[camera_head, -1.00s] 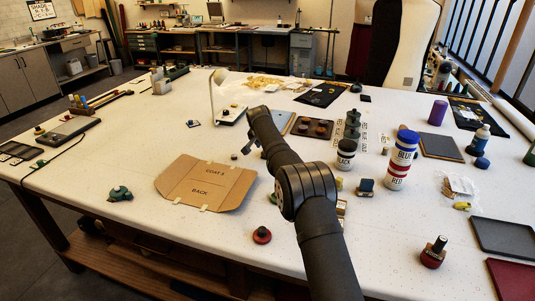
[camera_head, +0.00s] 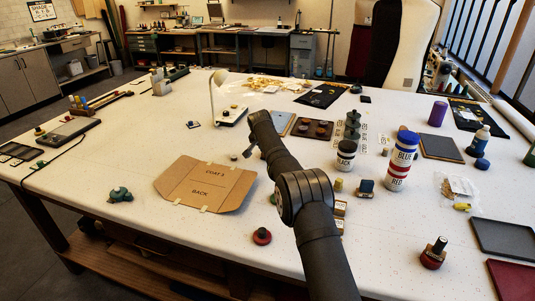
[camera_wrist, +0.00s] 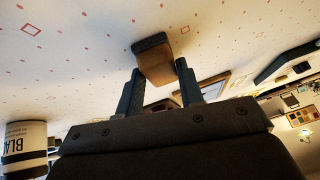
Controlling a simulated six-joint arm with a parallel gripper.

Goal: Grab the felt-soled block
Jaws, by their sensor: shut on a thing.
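In the wrist view, my gripper (camera_wrist: 160,85) is shut on a small brown wooden block (camera_wrist: 155,66) with a dark face, which fits the felt-soled block. One finger is on each side of it and its end sticks out past the fingertips. The speckled white table top fills the picture behind it; I cannot tell whether the block touches the table. In the head view, my arm hides the block and most of the gripper.
The black-labelled jar (camera_head: 346,155) and the blue and red jars (camera_head: 401,160) stand right of my arm, near a small dark-topped block (camera_head: 365,188). A cardboard pattern (camera_head: 206,184) lies to the left. A white lamp (camera_head: 217,90) stands behind. The left front is mostly clear.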

